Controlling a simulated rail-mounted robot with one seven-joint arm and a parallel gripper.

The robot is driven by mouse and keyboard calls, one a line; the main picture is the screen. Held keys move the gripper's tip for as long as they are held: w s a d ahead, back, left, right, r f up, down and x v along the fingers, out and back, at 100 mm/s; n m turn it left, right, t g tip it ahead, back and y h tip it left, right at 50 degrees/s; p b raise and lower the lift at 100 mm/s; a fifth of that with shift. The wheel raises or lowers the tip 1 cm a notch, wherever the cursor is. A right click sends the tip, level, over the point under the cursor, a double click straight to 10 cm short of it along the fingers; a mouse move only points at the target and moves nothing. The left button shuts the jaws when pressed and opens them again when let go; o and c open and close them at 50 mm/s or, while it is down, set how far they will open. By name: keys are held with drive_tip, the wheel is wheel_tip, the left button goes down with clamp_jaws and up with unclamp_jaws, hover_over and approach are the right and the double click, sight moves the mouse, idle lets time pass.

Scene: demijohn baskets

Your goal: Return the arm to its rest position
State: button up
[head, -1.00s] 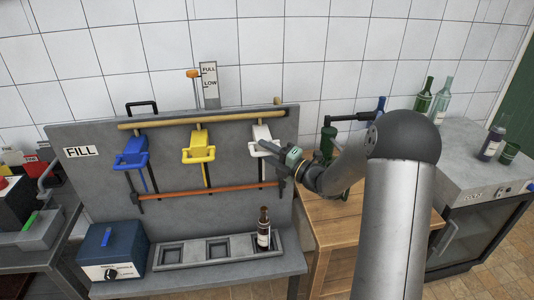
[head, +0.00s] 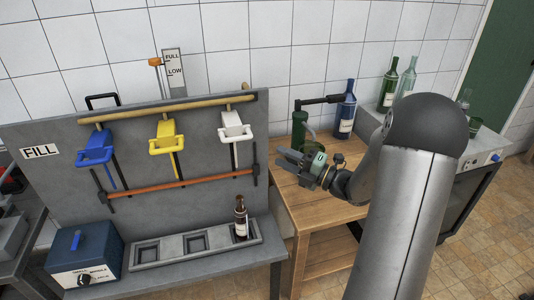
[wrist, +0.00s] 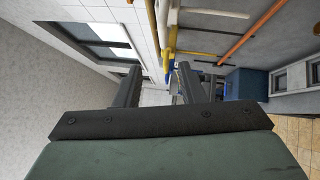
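My gripper (head: 291,163) is in the head view, to the right of the fill station, over the left part of the wooden table. In the wrist view its two fingers (wrist: 158,88) stand apart with nothing between them, so it is open and empty. My arm comes in from the right of the head view, bent at the elbow. The gripper points left, toward the fill station panel (head: 45,190), and appears apart from it.
Blue, yellow and white (head: 235,127) taps hang on the panel. A brown bottle (head: 241,218) stands in the right slot of the tray (head: 150,267). A blue bottle (head: 346,112) and a dark green device (head: 299,128) stand on the wooden table (head: 310,212). Green bottles (head: 388,88) stand behind my arm.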

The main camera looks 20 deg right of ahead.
drive_tip(key=shift+v, duration=0.95)
drive_tip(key=s+a+f+n+g+h, duration=0.2)
drive_tip(key=s+a+f+n+g, duration=0.1)
drive_tip(key=s+a+n+g, duration=1.4)
drive_tip(key=s+d+f+n+t+h, duration=0.1)
drive_tip(key=s+n+h, duration=0.3)
drive_tip(key=n, duration=0.9)
drive_tip(key=s+d+f+n+t+h, duration=0.1)
drive_tip(key=s+d+n+h, duration=0.3)
drive_tip(key=n, duration=0.9)
drive_tip(key=shift+s+n+t+h, duration=0.4)
drive_tip(key=shift+s+t+h, duration=0.2)
drive_tip(key=shift+h, duration=1.1)
